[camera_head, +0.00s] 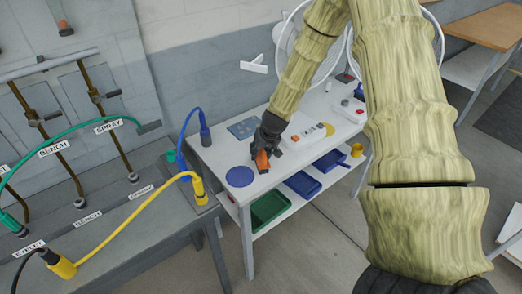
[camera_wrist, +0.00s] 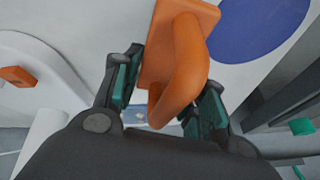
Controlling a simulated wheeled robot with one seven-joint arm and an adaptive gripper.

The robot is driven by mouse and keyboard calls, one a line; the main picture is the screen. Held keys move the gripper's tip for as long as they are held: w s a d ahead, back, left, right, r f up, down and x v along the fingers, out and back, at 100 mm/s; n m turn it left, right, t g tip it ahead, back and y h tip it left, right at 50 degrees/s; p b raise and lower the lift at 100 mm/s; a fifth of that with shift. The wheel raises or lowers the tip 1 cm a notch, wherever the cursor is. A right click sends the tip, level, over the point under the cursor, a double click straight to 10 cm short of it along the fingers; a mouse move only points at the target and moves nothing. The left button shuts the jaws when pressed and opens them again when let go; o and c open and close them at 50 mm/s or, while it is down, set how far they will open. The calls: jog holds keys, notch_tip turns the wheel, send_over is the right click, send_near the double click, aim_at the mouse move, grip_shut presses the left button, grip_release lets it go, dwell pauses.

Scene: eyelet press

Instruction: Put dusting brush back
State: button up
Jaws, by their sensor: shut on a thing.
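My gripper (camera_head: 267,146) hangs over the front left part of a white table (camera_head: 219,151). It is shut on an orange piece (camera_head: 262,161) with a looped handle, which I take to be the dusting brush; no bristles show. In the wrist view the orange brush (camera_wrist: 187,60) has a flat plate and a curved handle, and the handle lies between the two fingers of my gripper (camera_wrist: 166,92). A flat blue disc (camera_head: 239,177) lies on the table just left of the brush. It also shows in the wrist view (camera_wrist: 262,25), at upper right.
A white device (camera_head: 303,134), a blue mat (camera_head: 243,128) and a yellow disc (camera_head: 329,130) lie farther back on the table. A green bin (camera_head: 268,208) and blue bins (camera_head: 303,184) sit below. A grey bench (camera_head: 140,218) with hoses stands left.

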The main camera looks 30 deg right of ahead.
aim_at(267, 162)
jog(key=shift+a, duration=0.1)
jog(key=o, duration=0.9)
jog(key=shift+f, duration=0.15)
jog(key=shift+b+v, duration=1.3)
jog(key=shift+v, duration=4.8)
